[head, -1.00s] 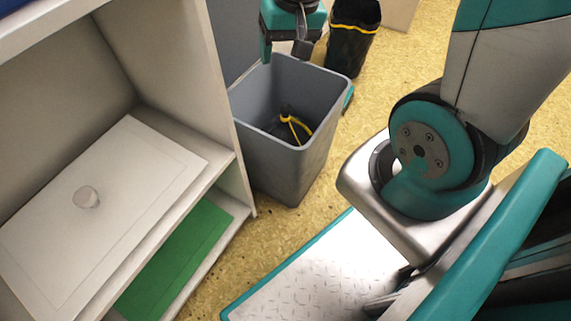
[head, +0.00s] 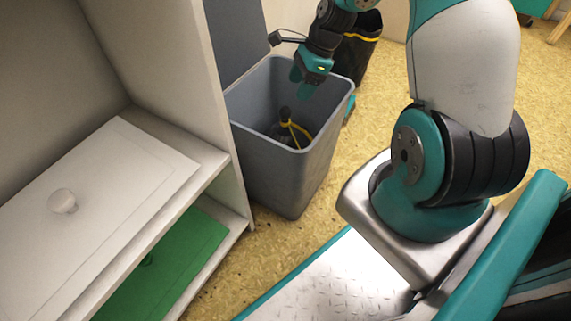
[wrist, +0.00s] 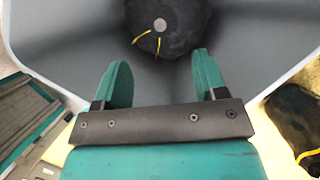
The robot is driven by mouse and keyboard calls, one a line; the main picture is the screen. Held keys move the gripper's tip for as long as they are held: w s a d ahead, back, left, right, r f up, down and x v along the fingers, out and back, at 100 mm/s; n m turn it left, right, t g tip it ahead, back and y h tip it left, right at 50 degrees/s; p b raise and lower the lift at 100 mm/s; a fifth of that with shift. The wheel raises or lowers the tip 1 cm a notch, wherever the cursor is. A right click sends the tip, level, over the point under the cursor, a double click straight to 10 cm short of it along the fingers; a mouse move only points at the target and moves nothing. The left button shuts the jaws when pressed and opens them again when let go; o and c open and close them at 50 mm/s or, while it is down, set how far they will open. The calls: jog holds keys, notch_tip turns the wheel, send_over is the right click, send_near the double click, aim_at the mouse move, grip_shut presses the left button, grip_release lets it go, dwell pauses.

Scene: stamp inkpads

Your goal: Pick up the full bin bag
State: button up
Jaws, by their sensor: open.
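The full bin bag (head: 284,131) is black with a yellow tie and sits low inside the open grey bin (head: 262,166). Its gathered neck points up. In the wrist view the bag (wrist: 178,32) lies ahead of the fingers, with its knot and yellow tie ends showing. My gripper (head: 303,87) is above the far side of the bin opening, pointing down. In the wrist view my gripper (wrist: 159,82) is open, with nothing between its teal fingers. The bag's lower part is hidden by the bin wall in the head view.
A cabinet with a white board (head: 105,190) and a green panel (head: 165,262) stands at the left, close to the bin. A second black bag or lined bin (head: 357,55) with a yellow band stands behind the bin.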

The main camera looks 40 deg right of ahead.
aim_at(288, 108)
jog(key=b+x, duration=0.2)
jog(key=x, duration=0.3)
jog(key=shift+f, duration=0.2)
jog(key=b+x, duration=0.5)
jog(key=shift+f, duration=0.1)
grip_shut()
